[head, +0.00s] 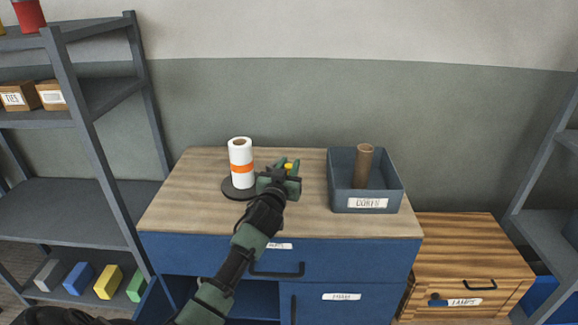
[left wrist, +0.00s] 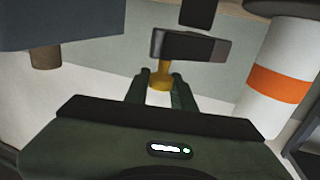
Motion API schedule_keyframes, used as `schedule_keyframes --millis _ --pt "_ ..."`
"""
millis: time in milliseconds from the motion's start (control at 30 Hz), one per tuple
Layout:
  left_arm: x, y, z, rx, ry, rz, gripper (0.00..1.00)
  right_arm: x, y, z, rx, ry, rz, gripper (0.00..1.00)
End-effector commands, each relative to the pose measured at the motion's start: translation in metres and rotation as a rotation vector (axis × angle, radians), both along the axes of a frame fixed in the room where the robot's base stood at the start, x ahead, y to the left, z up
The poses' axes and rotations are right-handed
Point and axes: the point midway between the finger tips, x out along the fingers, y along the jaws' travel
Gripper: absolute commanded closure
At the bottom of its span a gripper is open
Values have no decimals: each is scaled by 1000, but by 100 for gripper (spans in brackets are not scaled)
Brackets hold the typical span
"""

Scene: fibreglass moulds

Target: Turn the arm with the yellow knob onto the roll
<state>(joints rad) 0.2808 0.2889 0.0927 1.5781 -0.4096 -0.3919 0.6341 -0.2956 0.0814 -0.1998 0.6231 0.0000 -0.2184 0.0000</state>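The roll (head: 241,165) is white with an orange band and stands upright on a dark round base on the bench. It also shows in the left wrist view (left wrist: 281,80). The yellow knob (head: 289,167) is to its right, and in the left wrist view (left wrist: 160,78) it is joined to a dark arm (left wrist: 188,46), which points away from the roll's side. My left gripper (head: 288,165) has its two green fingers on either side of the knob, apparently touching it. The gripper hides much of the arm in the head view. My right gripper is not in view.
A grey-blue bin (head: 395,190) holding a brown tube (head: 363,166) stands right of the gripper on the wooden bench top (head: 185,205). Shelves (head: 75,215) stand at the left. A lower wooden cabinet (head: 460,240) stands at the right.

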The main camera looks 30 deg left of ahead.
Motion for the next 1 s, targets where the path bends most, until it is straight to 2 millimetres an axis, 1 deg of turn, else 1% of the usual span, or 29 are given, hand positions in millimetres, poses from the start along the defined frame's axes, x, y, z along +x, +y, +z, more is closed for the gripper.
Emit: schedule_keyframes --millis 233,1000 --pt "0 0 0 0 0 0 100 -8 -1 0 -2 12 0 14" --pt "0 0 0 0 1 0 100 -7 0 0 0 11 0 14"
